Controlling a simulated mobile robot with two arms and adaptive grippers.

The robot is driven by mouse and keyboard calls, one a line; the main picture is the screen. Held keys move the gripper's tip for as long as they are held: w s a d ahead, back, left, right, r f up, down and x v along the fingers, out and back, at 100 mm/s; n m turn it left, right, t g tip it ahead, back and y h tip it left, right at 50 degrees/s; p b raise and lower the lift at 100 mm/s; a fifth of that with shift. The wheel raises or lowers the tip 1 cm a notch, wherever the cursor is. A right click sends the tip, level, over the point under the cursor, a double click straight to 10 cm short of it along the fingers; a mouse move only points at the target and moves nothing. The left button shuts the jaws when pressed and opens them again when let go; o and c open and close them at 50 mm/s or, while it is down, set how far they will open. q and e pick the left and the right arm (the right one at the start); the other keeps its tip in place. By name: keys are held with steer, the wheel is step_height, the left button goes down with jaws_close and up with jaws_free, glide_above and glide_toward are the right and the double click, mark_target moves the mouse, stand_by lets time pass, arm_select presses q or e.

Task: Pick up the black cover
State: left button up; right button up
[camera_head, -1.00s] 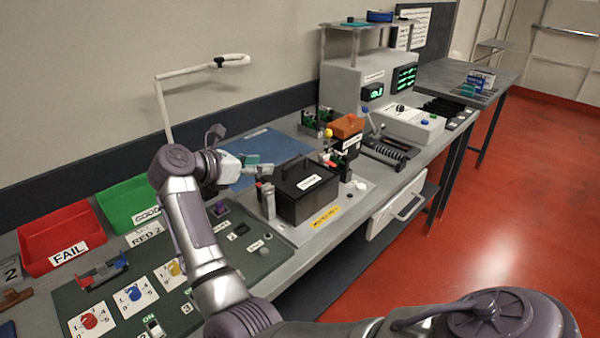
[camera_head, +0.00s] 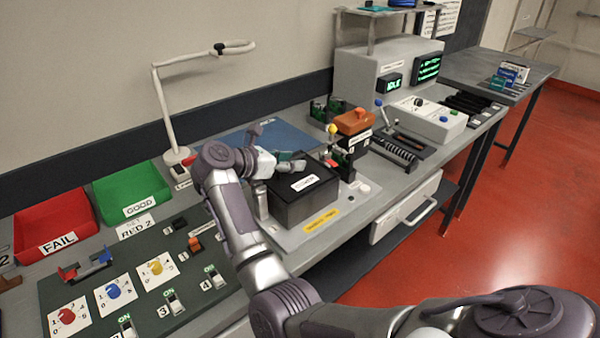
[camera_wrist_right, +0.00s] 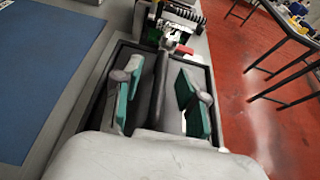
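The black cover (camera_head: 318,189), a dark box-like lid with a white label, sits on a grey plate (camera_head: 343,217) on the bench. My right gripper (camera_head: 291,162) is over the cover's far left part. In the right wrist view, my right gripper (camera_wrist_right: 157,100) is open, its green pads apart on either side of a dark raised bar (camera_wrist_right: 156,88) along the middle of the cover (camera_wrist_right: 104,83). I cannot tell whether the pads touch the bar. Part of the cover is hidden behind the gripper. My left gripper is not in view.
An orange-topped block (camera_head: 354,122) and small fixtures stand just beyond the cover. A blue mat (camera_head: 277,136) lies behind it. A lamp (camera_head: 164,112), a green bin (camera_head: 130,196) and a red bin (camera_head: 50,228) stand to the left. A switch panel (camera_head: 150,311) is in front.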

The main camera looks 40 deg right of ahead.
steer(key=shift+a+r, duration=0.15)
steer(key=shift+a, duration=0.3)
steer(key=shift+c, duration=1)
steer(key=shift+a, duration=0.15)
steer(key=shift+c, duration=2.8)
steer(key=shift+d, duration=0.3)
jaws_close()
